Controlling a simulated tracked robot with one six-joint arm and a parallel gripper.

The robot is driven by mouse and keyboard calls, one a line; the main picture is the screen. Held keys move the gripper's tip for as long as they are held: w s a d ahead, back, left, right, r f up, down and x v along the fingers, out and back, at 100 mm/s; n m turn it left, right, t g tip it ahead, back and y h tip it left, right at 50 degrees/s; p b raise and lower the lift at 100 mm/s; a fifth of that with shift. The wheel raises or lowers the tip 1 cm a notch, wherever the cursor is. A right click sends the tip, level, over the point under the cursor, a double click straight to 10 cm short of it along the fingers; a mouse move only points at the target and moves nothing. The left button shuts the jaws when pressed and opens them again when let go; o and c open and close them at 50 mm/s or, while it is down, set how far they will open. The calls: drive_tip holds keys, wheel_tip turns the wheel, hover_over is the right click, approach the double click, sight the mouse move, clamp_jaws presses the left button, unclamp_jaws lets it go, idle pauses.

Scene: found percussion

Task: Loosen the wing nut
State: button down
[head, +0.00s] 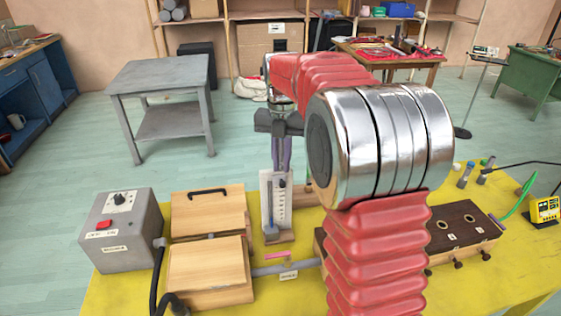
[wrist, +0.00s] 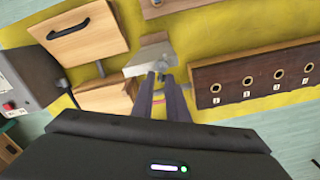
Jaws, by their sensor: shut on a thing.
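My gripper (head: 282,172) points down at a white upright scale stand (head: 267,198) on the yellow table. In the wrist view, my dark fingers (wrist: 162,78) are close together at the stand's pale top (wrist: 150,52). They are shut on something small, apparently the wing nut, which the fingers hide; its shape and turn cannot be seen. A dark blue piece (head: 282,184) shows against the scale just below the fingertips.
Two wooden boxes (head: 208,268) and a grey control box (head: 120,235) stand left of the stand. A pink lever (head: 276,256) sits on a grey pipe in front of it. A dark wooden block (wrist: 255,75) lies to the right. My arm hides part of the table.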

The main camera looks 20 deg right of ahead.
drive_tip(key=shift+d+r+n, duration=0.1)
drive_tip(key=shift+d+n, duration=0.15)
drive_tip(key=shift+n, duration=1.05)
drive_tip(key=c, duration=1.7)
unclamp_jaws()
drive_tip(key=shift+s, duration=0.1)
drive_tip(key=shift+o, duration=0.2)
wheel_tip(320, 180, up, 14)
drive_tip(key=shift+f, duration=0.2)
drive_tip(key=shift+c, duration=0.4)
